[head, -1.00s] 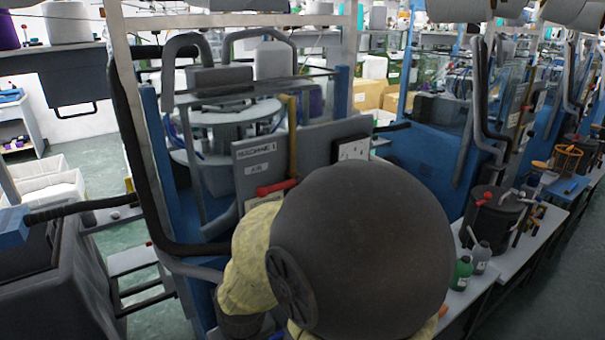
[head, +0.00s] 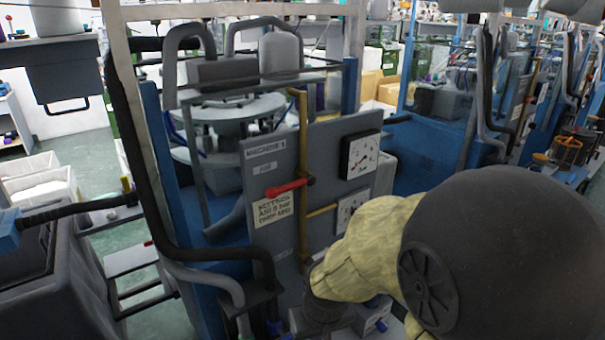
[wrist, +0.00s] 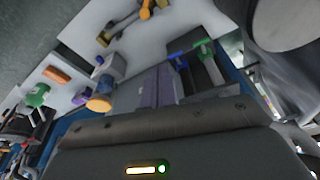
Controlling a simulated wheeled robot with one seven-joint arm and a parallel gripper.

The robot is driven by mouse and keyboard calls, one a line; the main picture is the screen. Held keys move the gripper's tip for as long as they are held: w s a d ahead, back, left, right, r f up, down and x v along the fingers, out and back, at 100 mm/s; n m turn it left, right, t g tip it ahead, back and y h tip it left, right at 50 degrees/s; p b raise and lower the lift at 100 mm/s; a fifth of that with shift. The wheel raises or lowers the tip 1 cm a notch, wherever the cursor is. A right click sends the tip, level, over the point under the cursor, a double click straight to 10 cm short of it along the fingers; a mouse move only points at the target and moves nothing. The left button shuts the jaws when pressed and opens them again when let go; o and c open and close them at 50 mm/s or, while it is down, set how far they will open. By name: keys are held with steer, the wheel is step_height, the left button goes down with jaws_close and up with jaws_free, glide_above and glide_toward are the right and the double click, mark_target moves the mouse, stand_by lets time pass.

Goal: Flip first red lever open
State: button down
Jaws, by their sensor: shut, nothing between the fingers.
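The red lever (head: 287,188) shows in the head view on the grey panel (head: 335,140) of the first machine. It lies nearly level, its handle pointing left from a vertical yellow pipe (head: 303,110). My arm reaches in from the right, below and to the right of the lever, apart from it in the picture. My gripper is hidden in the head view. In the wrist view my gripper (wrist: 155,79) shows as two grey fingers side by side, shut and empty. The lever cannot be made out in the wrist view.
Two dials, the upper one clear (head: 361,155), sit right of the yellow pipe. A paper notice (head: 271,209) is under the lever. A thick black hose (head: 130,150) runs down the machine's left side. The wrist view shows a pale bench (wrist: 70,85) with small coloured items.

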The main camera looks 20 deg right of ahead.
steer(key=shift+w+r, duration=0.1)
steer(key=n+t+y+p, duration=0.1)
steer(key=n+p, duration=0.3)
steer(key=p, duration=0.4)
glide_toward(286, 185)
steer(key=s+v, duration=0.1)
steer(key=v, duration=0.2)
steer(key=shift+w+d, duration=0.1)
steer(key=p+x, duration=0.2)
steer(key=x, duration=0.8)
steer(key=shift+w+r, duration=0.15)
steer(key=shift+w, duration=0.15)
